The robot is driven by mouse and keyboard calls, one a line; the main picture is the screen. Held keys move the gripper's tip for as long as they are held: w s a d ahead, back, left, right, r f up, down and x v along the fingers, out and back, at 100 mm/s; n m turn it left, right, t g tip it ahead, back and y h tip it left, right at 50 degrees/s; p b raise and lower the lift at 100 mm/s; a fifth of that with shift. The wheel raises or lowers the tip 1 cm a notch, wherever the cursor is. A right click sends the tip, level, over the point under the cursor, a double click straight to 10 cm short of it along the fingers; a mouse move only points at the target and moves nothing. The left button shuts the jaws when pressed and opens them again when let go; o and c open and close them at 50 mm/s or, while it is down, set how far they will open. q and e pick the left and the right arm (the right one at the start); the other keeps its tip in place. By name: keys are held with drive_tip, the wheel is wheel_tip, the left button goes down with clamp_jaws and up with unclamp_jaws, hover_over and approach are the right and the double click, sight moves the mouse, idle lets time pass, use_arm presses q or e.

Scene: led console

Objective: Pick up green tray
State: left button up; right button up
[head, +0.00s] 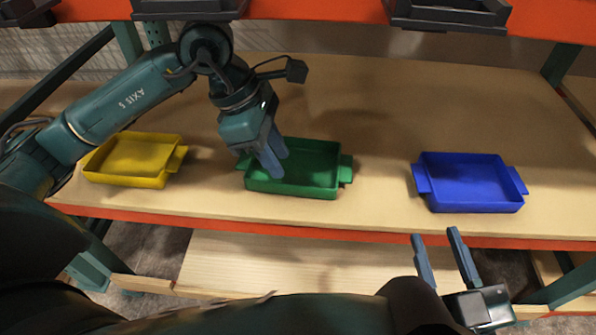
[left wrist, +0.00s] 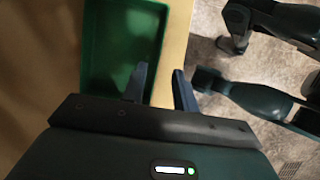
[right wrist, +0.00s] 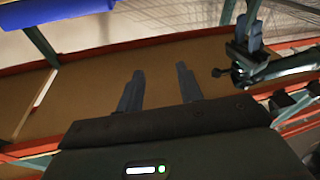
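The green tray (head: 310,176) lies flat on the wooden shelf between the yellow and blue trays, with a handle tab at each end. My left gripper (head: 275,168) is open and reaches down at the tray's left part, near its left handle. In the left wrist view the gripper's fingers (left wrist: 160,75) are apart, with the green tray (left wrist: 118,50) beside and partly behind the left finger. I cannot tell whether a finger touches the tray. My right gripper (head: 438,242) is open and empty, low in front of the shelf edge; its fingers also show apart in the right wrist view (right wrist: 160,80).
A yellow tray (head: 135,158) sits left and a blue tray (head: 470,182) right on the shelf (head: 400,120). Dark trays (head: 448,14) stand on the orange-edged upper shelf. A green rack post (head: 558,64) rises at the right. The shelf behind the trays is clear.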

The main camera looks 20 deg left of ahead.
sight(285, 184)
use_arm(q)
drive_tip(key=x, duration=0.2)
drive_tip(key=b+x, duration=0.1)
drive_tip(key=x, duration=0.1)
drive_tip(key=a+b+x, duration=0.1)
drive_tip(key=x, duration=0.1)
drive_tip(key=shift+d+f, duration=0.15)
drive_tip(key=shift+f, duration=0.2)
drive_tip(key=shift+c, duration=0.2)
clamp_jaws()
